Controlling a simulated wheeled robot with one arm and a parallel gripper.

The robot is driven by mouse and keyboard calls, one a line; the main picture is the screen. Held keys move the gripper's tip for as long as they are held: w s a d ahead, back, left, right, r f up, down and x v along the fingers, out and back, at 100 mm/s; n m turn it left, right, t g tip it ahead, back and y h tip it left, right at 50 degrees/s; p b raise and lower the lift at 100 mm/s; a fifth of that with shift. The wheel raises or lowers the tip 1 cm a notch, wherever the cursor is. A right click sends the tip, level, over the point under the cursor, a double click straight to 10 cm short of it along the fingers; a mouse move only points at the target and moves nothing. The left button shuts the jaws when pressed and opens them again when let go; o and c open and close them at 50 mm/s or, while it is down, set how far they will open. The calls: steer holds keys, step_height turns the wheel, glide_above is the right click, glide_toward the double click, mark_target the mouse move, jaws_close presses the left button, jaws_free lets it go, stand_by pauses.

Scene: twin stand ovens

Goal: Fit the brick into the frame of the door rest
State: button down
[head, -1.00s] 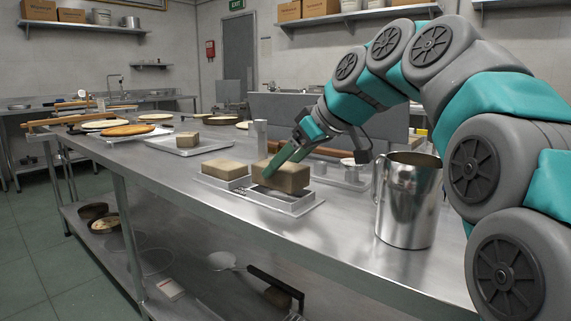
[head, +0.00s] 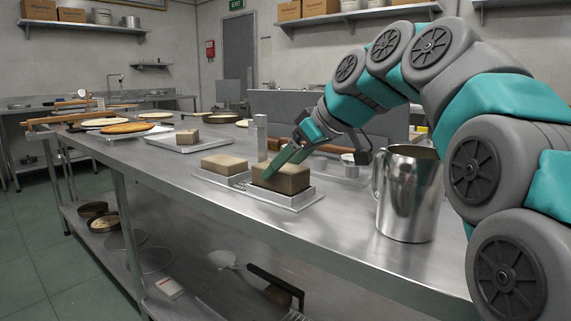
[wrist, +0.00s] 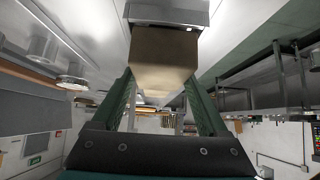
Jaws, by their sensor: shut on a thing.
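My gripper (head: 272,173) is shut on a tan brick (head: 290,180), with its green fingers along the brick's sides. The brick also shows between both fingers in the wrist view (wrist: 160,62). The brick is upright and roughly level in the right-hand frame of the grey metal door rest (head: 292,205). Its lower edge is hidden behind the frame's low wall. I cannot tell whether it touches the frame's floor. The door rest's edge shows at the top of the wrist view (wrist: 167,12). A second brick (head: 224,163) sits in the left-hand frame.
A steel jug (head: 408,200) stands close to the right of the door rest. A tray (head: 187,146) with another brick (head: 187,136) lies behind left. A metal post (head: 260,135) stands just behind. The steel table's (head: 165,185) front left part is clear.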

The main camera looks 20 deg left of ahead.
steer(key=shift+f+b, duration=0.5)
steer(key=shift+f, duration=0.2)
jaws_free()
